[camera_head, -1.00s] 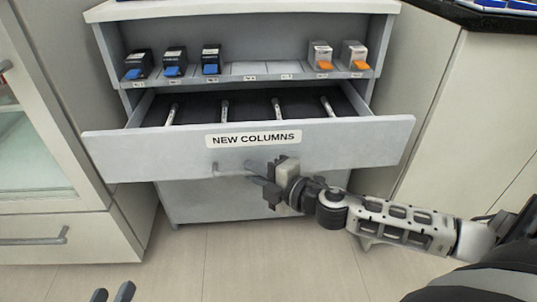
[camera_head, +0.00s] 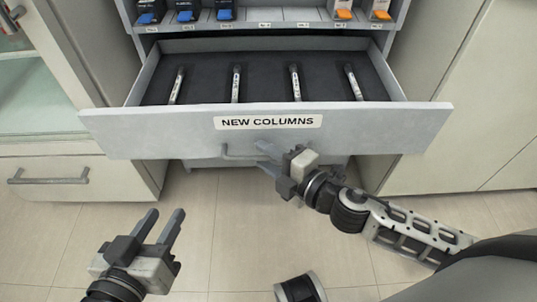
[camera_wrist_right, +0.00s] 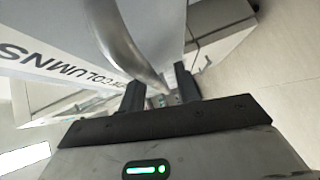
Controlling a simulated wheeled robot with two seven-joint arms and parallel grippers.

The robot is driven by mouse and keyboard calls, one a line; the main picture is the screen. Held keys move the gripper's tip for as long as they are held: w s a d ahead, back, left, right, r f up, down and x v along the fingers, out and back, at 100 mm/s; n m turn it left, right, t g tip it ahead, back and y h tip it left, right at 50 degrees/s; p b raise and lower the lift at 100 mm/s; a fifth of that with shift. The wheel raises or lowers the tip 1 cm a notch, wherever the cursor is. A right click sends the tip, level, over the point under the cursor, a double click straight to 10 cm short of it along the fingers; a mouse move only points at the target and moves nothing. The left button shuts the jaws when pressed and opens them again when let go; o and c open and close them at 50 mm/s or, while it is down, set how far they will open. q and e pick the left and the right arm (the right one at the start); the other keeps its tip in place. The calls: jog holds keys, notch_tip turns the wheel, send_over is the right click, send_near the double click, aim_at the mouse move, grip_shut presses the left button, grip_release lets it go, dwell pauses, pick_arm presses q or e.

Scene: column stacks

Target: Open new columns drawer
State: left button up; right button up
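The NEW COLUMNS drawer (camera_head: 180,135) is pulled well out, and its label (camera_head: 268,122) faces me. Several white columns (camera_head: 236,84) lie apart on its dark floor. A grey bar handle (camera_head: 238,155) is on its front. My right gripper (camera_head: 265,157) is at the handle's right part, its fingers apart. In the right wrist view the handle (camera_wrist_right: 130,48) runs down toward the space between the fingertips (camera_wrist_right: 160,85); whether they touch it is unclear. My left gripper (camera_head: 160,226) is open and empty, low at the left, clear of the drawer.
Above the drawer, a shelf (camera_head: 270,26) holds boxes with blue (camera_head: 187,15) and orange (camera_head: 343,14) fronts. A glass-door cabinet with a lower drawer (camera_head: 50,180) stands at the left. Pale cabinets (camera_head: 455,100) stand at the right. The tiled floor (camera_head: 230,235) in front shows free room.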

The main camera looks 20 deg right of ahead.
jog(key=shift+s, duration=0.1)
pick_arm(q)
jog(key=shift+w+d+r+h+b, duration=0.15)
jog(key=shift+d+r+h+b, duration=0.15)
jog(key=shift+b, duration=0.35)
pick_arm(e)
jog(key=v, duration=1.5)
jog(key=shift+s+d, duration=0.2)
jog(key=shift+s, duration=0.15)
pick_arm(q)
jog(key=shift+f+n, duration=0.2)
jog(key=shift+n, duration=0.1)
pick_arm(e)
jog(key=shift+r, duration=0.1)
